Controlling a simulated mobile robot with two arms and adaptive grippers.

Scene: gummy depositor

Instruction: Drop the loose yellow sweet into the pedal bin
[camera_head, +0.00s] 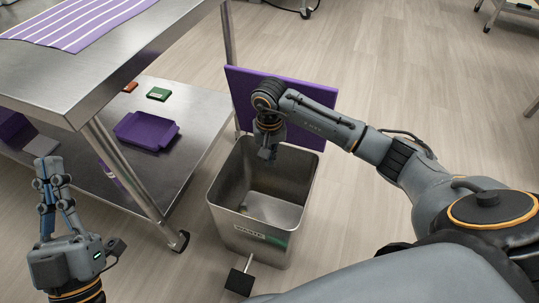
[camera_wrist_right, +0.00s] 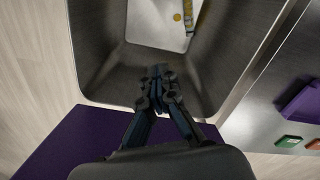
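The pedal bin (camera_head: 225,205) is a square metal bin with its purple lid (camera_head: 240,95) up. Its pedal (camera_head: 240,282) is at the front. In the right wrist view, a small round yellow sweet (camera_wrist_right: 177,17) lies on the pale bottom inside the bin. My right gripper (camera_head: 266,155) points down over the bin's opening, near the lid side. In the wrist view its fingertips (camera_wrist_right: 158,78) are together with nothing visible between them. My left gripper (camera_head: 48,162) points up at the lower left, away from the bin; its finger gap is unclear.
A yellow and grey strip (camera_wrist_right: 192,15) also lies in the bin. A steel table (camera_head: 110,55) with a striped purple mat (camera_head: 70,22) stands at the left. Its lower shelf (camera_head: 185,115) holds a purple tray (camera_head: 147,130) and a green item (camera_head: 158,94). Floor behind the lid is clear.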

